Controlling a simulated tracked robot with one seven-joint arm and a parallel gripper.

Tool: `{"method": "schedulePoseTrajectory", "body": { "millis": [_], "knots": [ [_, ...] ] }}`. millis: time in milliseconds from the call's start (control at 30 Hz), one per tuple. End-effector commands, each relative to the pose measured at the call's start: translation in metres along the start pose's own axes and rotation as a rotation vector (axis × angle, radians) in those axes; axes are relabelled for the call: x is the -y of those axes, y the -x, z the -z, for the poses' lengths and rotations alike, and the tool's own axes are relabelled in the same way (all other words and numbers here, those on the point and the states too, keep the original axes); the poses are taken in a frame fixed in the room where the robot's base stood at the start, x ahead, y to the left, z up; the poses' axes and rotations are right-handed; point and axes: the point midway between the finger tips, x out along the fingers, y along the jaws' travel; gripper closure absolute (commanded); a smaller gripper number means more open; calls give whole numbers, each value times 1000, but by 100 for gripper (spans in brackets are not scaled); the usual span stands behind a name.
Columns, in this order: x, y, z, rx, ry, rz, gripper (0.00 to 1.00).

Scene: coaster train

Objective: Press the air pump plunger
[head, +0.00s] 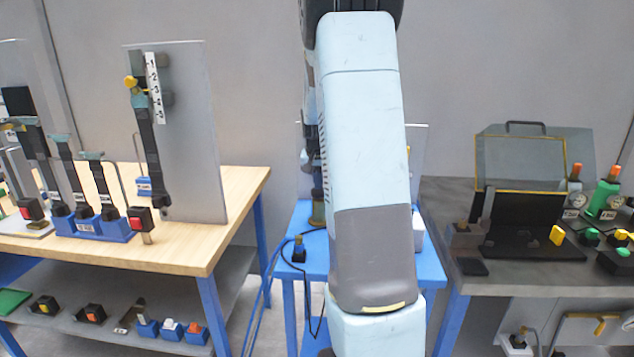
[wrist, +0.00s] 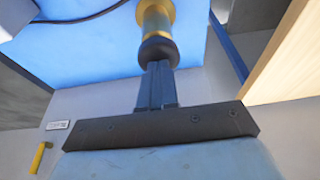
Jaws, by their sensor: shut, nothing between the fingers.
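In the wrist view, a brass-coloured cylinder (wrist: 156,14) with a rounded dark knob (wrist: 158,50), seemingly the air pump and its plunger, stands over the blue table (wrist: 90,50). My gripper (wrist: 158,70) is shut and empty, its fingertips lined up with the knob. I cannot tell whether they touch it or are just short of it. In the head view, my arm covers most of the blue table (head: 300,268); a sliver of the brass part (head: 318,214) shows at the arm's left edge. The gripper is mostly hidden there.
A wooden workbench (head: 190,240) with levers and switches stands left. A dark bench (head: 465,285) with an open case (head: 520,200) and bottles stands right. A small blue-and-black device (head: 299,250) and a black cable lie on the blue table near the brass part.

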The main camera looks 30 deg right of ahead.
Motion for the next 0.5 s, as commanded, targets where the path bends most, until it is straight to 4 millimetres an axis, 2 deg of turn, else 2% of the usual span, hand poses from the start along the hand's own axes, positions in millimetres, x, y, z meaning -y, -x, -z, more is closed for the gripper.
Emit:
{"method": "schedulePoseTrajectory", "body": {
  "millis": [33,167,267,500],
  "knots": [
    [0,-1,-5,15,2,-3,100],
    [1,19,2,6,1,0,100],
    [0,38,10,-3,0,2,100],
    [0,88,11,-7,0,3,100]
  ]
}}
